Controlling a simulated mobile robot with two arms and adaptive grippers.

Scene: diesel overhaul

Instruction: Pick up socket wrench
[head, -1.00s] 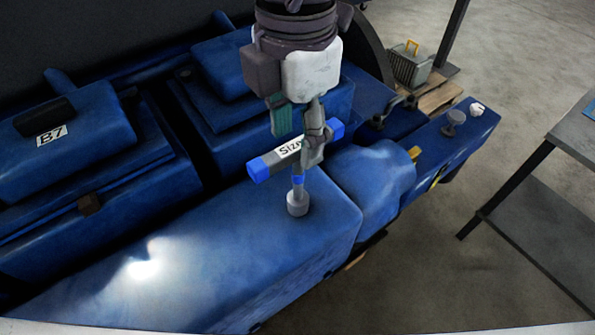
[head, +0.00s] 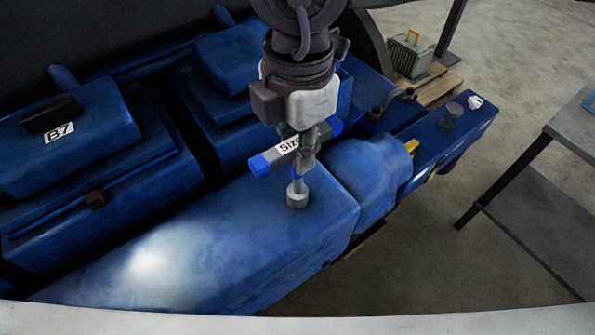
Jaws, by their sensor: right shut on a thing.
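The socket wrench (head: 285,148) has a grey and blue handle with a white label reading "Size" and a grey socket (head: 297,194) on a short shaft pointing down. My right gripper (head: 307,150) is shut on the wrench handle, coming from above. The handle lies roughly level, and part of it is hidden behind the fingers. The socket end is at the top of the blue engine casing (head: 230,235); I cannot tell whether it touches. My left gripper is not in view.
Blue engine blocks, one labelled B7 (head: 85,125), fill the left. A blue ledge (head: 425,135) with a white knob (head: 474,102) extends right. A crate (head: 409,57) sits on a pallet behind. A grey table (head: 570,130) stands at the right, with open floor between.

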